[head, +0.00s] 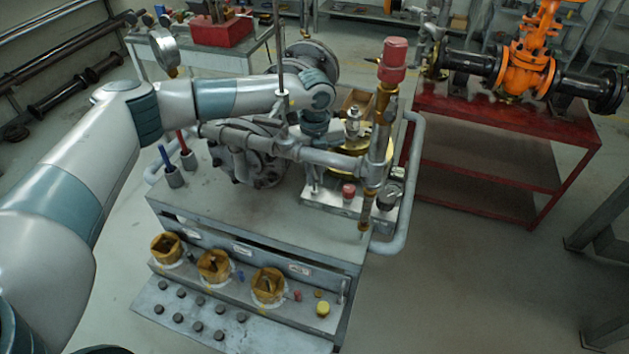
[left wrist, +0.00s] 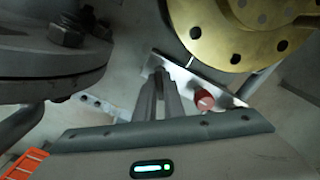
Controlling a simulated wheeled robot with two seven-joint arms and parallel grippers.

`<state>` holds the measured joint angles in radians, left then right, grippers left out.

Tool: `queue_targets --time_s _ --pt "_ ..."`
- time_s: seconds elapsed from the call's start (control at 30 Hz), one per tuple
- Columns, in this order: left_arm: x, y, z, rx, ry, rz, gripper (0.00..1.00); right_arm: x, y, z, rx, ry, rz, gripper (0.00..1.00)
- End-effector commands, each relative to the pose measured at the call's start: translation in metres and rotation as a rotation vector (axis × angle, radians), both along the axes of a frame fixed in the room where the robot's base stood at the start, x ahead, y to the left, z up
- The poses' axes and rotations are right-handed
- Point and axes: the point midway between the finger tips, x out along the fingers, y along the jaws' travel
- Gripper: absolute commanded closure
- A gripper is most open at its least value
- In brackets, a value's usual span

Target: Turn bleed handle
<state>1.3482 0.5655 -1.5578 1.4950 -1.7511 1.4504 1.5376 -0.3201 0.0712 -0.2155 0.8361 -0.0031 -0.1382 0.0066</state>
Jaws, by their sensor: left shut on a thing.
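My left arm comes in from the left in the head view and bends down at the wrist behind the grey pipework (head: 330,157). In the left wrist view my left gripper (left wrist: 158,74) has its two long fingers close together, tips at the edge of a bright metal plate (left wrist: 222,93). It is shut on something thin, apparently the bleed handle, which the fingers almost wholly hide. A red knob (left wrist: 204,100) stands on the plate just right of the fingers; a red knob also shows in the head view (head: 348,191). My right gripper is in neither view.
A brass flange (left wrist: 250,32) lies close to the right of the fingers, and a grey bolted flange (left wrist: 50,60) to the left. In the head view a tall red-capped pipe (head: 393,60) rises beside the wrist. An orange gate valve (head: 528,62) stands on a red bench (head: 485,115).

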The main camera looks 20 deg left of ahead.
Motion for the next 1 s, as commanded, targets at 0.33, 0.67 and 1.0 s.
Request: queue_targets --time_s 0.33,0.67,1.0 --pt "0.000 0.000 -0.004 0.000 0.000 -0.277 1.00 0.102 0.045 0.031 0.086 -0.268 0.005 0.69" --pt "0.000 -0.001 -0.004 0.000 0.000 -0.504 1.00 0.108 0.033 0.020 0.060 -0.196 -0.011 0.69" --pt "0.000 0.000 -0.003 0.000 0.000 -0.746 1.00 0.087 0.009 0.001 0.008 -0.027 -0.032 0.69"
